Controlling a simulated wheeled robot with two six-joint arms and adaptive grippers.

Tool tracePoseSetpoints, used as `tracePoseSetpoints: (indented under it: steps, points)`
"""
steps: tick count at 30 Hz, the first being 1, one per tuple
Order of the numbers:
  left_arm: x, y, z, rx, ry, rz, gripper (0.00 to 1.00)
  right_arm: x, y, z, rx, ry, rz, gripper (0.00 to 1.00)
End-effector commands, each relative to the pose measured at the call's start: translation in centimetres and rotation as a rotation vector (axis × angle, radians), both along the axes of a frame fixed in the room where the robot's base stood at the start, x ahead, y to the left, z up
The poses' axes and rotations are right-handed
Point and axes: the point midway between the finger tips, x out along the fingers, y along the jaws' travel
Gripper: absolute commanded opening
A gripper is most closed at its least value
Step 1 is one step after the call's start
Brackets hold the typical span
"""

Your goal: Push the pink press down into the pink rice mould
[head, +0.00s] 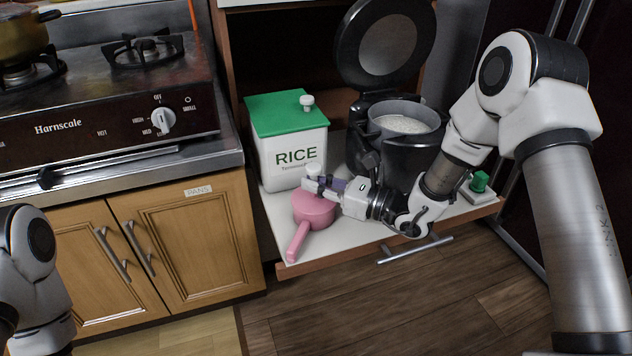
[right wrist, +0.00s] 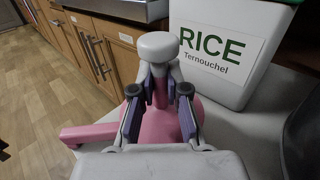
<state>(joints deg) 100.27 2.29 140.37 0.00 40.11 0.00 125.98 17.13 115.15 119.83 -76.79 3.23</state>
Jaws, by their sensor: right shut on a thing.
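The pink rice mould (head: 315,212) sits on the white pull-out shelf, its handle pointing toward the front left. It also shows in the right wrist view (right wrist: 90,134) beneath my gripper. The press has a white knob (right wrist: 158,46) and a pink stem; the knob also shows in the head view (head: 313,170). My right gripper (right wrist: 158,92) is shut on the pink press's stem, just below the knob and above the mould. My fingers hide the press's lower part, so I cannot tell how deep it sits. My left gripper is out of view.
A white rice box (head: 290,155) with a green lid stands just behind the mould. An open rice cooker (head: 405,110) holding rice stands behind my right arm. A small green-topped item (head: 479,183) is at the shelf's right. The shelf's front edge (head: 340,254) is close.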

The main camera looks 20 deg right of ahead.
Motion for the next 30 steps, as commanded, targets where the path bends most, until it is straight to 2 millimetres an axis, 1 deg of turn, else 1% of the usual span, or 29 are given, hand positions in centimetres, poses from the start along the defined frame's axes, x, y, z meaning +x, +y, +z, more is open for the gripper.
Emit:
tracePoseSetpoints:
  steps: [2, 3, 4, 5, 13, 17, 20, 27, 30]
  points:
    - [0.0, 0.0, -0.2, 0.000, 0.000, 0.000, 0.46, 0.0, 0.0, -0.3, 0.000, 0.000, 0.000, 0.00]
    - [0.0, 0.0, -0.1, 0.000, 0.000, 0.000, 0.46, 0.0, 0.0, -0.1, 0.000, 0.000, 0.000, 0.24]
    - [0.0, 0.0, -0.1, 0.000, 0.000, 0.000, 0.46, 0.0, 0.0, -0.1, 0.000, 0.000, 0.000, 0.35]
    - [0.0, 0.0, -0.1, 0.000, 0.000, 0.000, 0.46, 0.0, 0.0, -0.1, 0.000, 0.000, 0.000, 0.43]
    - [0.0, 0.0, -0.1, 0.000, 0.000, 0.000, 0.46, 0.0, 0.0, -0.1, 0.000, 0.000, 0.000, 0.43]
    - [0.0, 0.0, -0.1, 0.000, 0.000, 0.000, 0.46, -0.5, -0.7, -0.1, 0.002, 0.001, -0.003, 0.43]
    - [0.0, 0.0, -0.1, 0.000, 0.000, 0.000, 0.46, -1.7, -2.0, -0.1, 0.006, 0.001, -0.006, 0.43]
    - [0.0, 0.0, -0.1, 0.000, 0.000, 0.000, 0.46, -5.8, -6.1, 0.0, 0.008, -0.001, -0.008, 0.43]
    - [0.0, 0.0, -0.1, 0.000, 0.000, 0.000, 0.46, -7.0, -7.3, 0.0, 0.006, -0.001, -0.007, 0.43]
